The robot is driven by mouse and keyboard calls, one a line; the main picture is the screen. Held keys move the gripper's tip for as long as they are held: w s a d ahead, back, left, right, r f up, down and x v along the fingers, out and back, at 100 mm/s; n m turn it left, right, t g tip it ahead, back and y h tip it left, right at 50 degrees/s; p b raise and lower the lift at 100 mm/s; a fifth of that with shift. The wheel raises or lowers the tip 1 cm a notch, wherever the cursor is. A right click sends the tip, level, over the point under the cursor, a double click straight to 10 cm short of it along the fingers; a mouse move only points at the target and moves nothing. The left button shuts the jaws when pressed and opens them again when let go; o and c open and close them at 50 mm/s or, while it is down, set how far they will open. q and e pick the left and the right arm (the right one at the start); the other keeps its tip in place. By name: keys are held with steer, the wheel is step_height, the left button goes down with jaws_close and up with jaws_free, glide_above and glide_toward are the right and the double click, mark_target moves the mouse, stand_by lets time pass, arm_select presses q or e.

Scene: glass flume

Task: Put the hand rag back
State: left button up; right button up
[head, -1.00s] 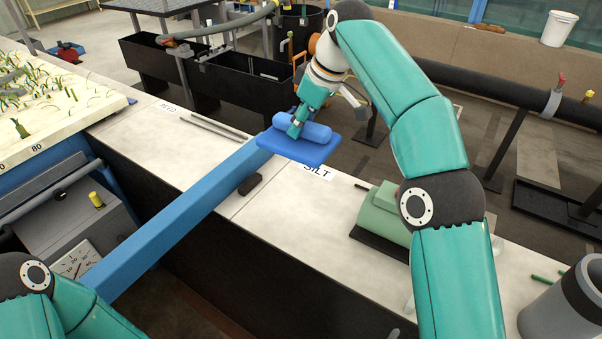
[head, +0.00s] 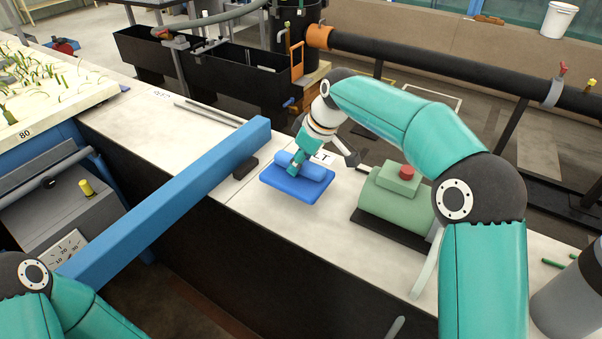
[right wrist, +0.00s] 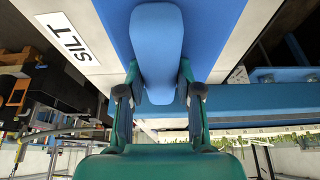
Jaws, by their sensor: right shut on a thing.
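The hand rag (head: 291,192) appears as a blue flat pad with a rounded blue roll on top. My right gripper (head: 297,167) is shut on the roll from above. The rag is over the pale bench top, right of the blue beam's far end; I cannot tell whether it touches the bench. In the right wrist view, the roll (right wrist: 157,45) lies between the two fingers of my right gripper (right wrist: 160,88), with the flat pad behind it. My left arm shows at the lower left, but its gripper is out of view.
The blue beam (head: 170,200) crosses the bench on the left, with a small dark block (head: 246,168) beside it. A green motor-like unit (head: 396,200) with a red button stands to the right. A SILT label (right wrist: 72,40) lies close by. Bare bench (head: 262,218) lies in front.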

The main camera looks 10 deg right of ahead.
mark_target(300, 172)
steer(key=shift+f, duration=1.7)
steer(key=shift+f, duration=0.1)
steer(key=o, duration=1)
steer(key=v, duration=1.2)
steer(key=shift+a, duration=0.1)
steer(key=shift+w, duration=0.1)
